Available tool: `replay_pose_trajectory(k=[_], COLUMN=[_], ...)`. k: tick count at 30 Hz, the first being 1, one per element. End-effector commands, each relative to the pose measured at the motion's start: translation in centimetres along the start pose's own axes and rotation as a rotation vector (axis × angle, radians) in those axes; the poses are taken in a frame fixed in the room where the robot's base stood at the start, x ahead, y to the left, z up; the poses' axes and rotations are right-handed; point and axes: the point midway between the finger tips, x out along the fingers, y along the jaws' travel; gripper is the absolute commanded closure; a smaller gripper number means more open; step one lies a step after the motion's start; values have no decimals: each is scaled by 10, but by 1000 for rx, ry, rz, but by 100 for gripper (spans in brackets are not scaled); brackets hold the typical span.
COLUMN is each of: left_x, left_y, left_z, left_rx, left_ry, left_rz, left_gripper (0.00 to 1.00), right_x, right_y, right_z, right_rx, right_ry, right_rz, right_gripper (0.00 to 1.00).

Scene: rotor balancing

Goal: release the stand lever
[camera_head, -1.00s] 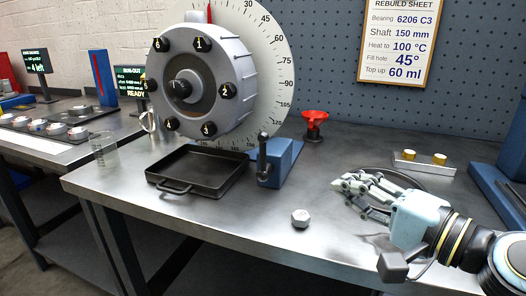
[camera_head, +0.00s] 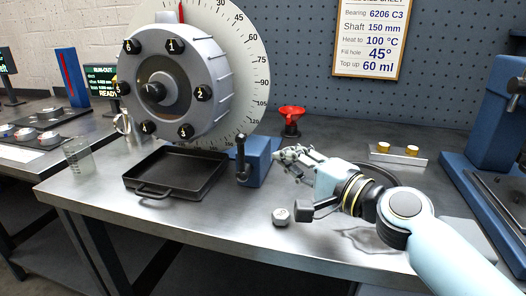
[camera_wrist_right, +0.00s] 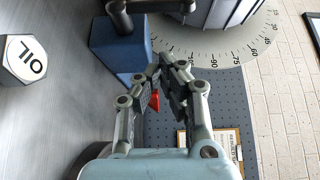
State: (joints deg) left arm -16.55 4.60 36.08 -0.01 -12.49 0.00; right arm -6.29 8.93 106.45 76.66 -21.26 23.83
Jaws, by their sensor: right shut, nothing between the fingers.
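The stand lever (camera_head: 241,155) is a dark upright handle with a rounded knob, on the front left of a blue block (camera_head: 260,165) beside the large grey rotor (camera_head: 172,85). In the right wrist view the dark lever (camera_wrist_right: 120,18) shows at the top, against the blue block (camera_wrist_right: 117,48). My right gripper (camera_head: 284,156) is just right of the block, apart from the lever. Its fingers are closed together with nothing between them, and it also shows in the right wrist view (camera_wrist_right: 166,68). My left gripper is out of view.
A black tray (camera_head: 150,190) lies below the rotor, left of the lever. A hex plug (camera_head: 281,216) marked OIL sits on the bench in front. A red funnel (camera_head: 291,113) stands behind my gripper. A blue press (camera_head: 497,120) is at the right.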

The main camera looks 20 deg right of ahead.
Motion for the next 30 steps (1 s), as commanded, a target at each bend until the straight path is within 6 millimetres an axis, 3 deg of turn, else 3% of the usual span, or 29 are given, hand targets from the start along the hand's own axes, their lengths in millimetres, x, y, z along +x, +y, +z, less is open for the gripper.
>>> replay_pose_trajectory(k=[2,9,24,30], left_x=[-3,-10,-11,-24], left_y=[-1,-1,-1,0], left_z=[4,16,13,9], left_rx=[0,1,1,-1], left_ry=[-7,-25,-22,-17], left_rz=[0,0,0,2], left_gripper=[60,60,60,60], right_x=[17,36,41,39], right_y=[-2,0,0,-4], right_z=[1,24,28,24], right_rx=[2,2,-3,-31], right_ry=[-1,0,-1,-1], right_rz=[-1,1,4,43], right_gripper=[100,100,100,100])
